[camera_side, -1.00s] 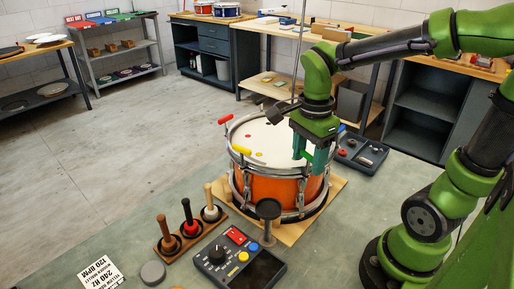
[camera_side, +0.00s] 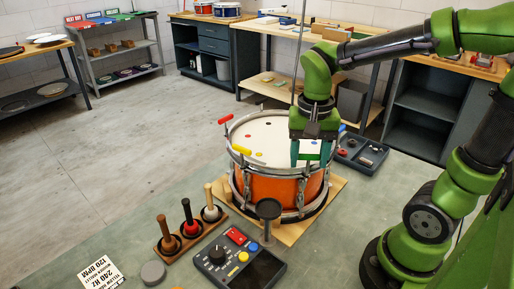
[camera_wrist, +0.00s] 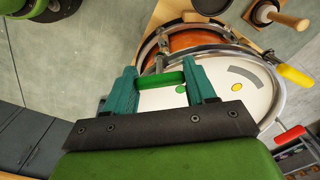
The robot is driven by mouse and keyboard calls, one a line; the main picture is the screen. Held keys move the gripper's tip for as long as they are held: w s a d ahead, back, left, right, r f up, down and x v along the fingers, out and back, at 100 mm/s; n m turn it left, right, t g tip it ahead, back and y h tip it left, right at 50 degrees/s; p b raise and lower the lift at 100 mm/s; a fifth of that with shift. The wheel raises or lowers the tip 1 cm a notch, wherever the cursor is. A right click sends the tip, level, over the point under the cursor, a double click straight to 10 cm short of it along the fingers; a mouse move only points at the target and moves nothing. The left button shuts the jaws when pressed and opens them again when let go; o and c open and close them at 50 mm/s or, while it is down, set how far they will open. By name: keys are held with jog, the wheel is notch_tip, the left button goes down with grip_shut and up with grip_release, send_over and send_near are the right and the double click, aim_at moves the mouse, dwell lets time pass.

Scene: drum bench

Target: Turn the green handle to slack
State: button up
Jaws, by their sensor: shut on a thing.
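An orange drum (camera_side: 270,188) with a white head and metal rim stands on a wooden board. My gripper (camera_side: 308,157) is over the rim on the drum's right side. Its teal fingers are shut on the green handle (camera_side: 309,156), one at each end of the bar. The wrist view also shows the green handle (camera_wrist: 160,80) between the fingers, with a green dot (camera_wrist: 181,89) on the head beside it. A red handle (camera_side: 225,119) and a yellow handle (camera_side: 242,149) stick out at the rim's left side, and a blue handle (camera_side: 342,128) shows behind my gripper.
A mallet rack (camera_side: 195,238) and a control box (camera_side: 238,262) stand in front of the drum. A dark tray (camera_side: 361,154) with small parts lies to its right. A round-topped stand (camera_side: 268,212) is close to the drum's front. The bench at left is clear.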

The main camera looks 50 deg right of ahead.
jog(key=n, duration=0.4)
jog(key=shift+r+n, duration=0.1)
jog(key=shift+n, duration=0.2)
jog(key=n, duration=0.3)
jog(key=shift+n, duration=0.3)
jog(key=n, duration=1.3)
jog(key=shift+n, duration=0.3)
jog(key=n, duration=0.5)
jog(key=shift+n, duration=0.4)
jog(key=o, duration=1)
jog(key=shift+o, duration=0.2)
